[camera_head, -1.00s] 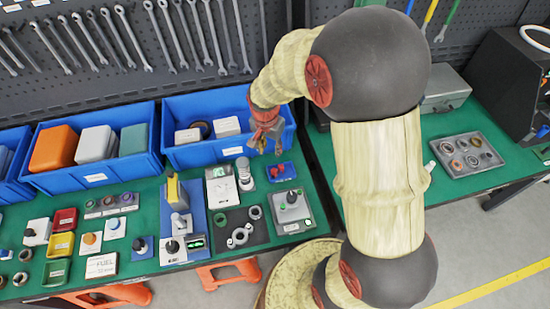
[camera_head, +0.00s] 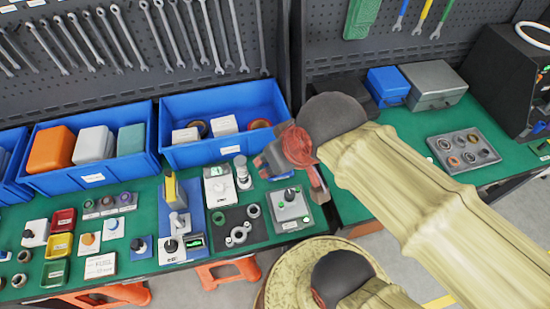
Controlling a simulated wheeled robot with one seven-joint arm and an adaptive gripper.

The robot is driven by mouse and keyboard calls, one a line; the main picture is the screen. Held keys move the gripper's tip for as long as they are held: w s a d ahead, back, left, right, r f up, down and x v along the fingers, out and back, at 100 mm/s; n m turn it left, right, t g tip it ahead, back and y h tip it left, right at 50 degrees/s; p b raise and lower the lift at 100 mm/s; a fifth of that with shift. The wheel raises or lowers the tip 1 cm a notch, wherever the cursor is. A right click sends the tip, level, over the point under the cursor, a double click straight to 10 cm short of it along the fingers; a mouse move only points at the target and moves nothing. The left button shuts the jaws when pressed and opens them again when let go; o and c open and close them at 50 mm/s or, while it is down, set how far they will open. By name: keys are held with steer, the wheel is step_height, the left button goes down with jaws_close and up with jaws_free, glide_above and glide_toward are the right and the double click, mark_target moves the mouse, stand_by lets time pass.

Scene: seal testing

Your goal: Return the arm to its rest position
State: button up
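My arm reaches in from the right, its cream links folded over the gap between the two benches. My gripper (camera_head: 264,163) is small and partly turned away at the arm's end, left of the red wrist joint. It hangs over the right part of the green bench (camera_head: 142,190), in front of the right blue bin (camera_head: 180,152). I see nothing held in it, but its fingertips are not clear enough to tell open from shut. It covers part of the bench behind the grey device with a black knob (camera_head: 289,207).
Blue bins line the back of the bench; another (camera_head: 90,177) holds orange, grey and green cases. Small testing parts crowd the bench. On the right bench stand a blue box (camera_head: 388,86), a grey case (camera_head: 432,85) and a tray of rings (camera_head: 464,166).

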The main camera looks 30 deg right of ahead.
steer(key=shift+f, duration=0.1)
step_height(320, 180, down, 5)
steer(key=b, duration=0.5)
steer(key=shift+w, duration=0.1)
stand_by(0.8)
